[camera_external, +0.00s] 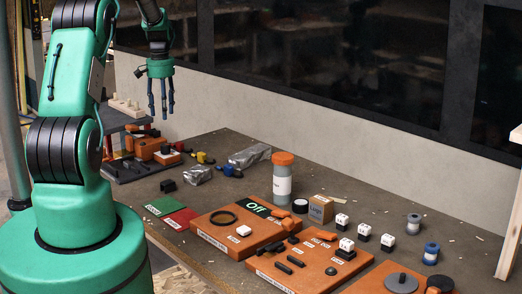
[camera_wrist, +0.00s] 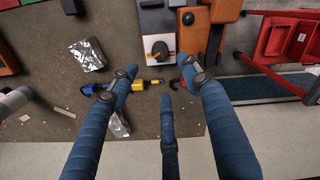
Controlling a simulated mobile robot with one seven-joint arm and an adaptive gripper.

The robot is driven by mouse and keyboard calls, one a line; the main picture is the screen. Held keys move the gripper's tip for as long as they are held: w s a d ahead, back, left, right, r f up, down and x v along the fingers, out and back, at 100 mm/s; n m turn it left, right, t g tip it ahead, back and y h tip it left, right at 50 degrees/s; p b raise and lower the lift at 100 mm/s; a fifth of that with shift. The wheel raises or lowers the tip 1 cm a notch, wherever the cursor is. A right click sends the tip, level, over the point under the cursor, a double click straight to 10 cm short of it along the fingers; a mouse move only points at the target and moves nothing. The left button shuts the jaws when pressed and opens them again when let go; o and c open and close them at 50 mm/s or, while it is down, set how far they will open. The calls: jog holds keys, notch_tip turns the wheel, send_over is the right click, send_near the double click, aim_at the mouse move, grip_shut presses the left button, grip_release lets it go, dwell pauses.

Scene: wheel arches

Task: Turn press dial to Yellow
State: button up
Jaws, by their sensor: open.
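My gripper (camera_external: 161,108) is open and empty, its fingers pointing down in the air above the far left end of the workbench. In the wrist view the open blue fingers of my gripper (camera_wrist: 160,80) frame part of the bench. Just beyond the fingertips there is a white plate with a dark round knob (camera_wrist: 159,50) and an orange pointer. A grey round dial (camera_external: 402,283) sits on an orange board at the bottom right of the external view. I cannot tell which is the press dial, and I see no label reading Yellow.
An orange board with an "Off" display (camera_external: 257,208) and a board with switches (camera_external: 305,262) lie on the bench. An orange-capped bottle (camera_external: 282,180) stands behind them. Silver packets (camera_external: 249,156), yellow and blue pieces and orange blocks (camera_external: 148,148) lie near my gripper.

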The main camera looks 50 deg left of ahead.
aim_at(165, 144)
jog(key=shift+f, duration=0.1)
notch_tip(165, 144, down, 14)
jog(key=shift+r+b, duration=0.2)
jog(key=shift+b, duration=0.25)
dwell(0.3)
jog(key=c, duration=1.1)
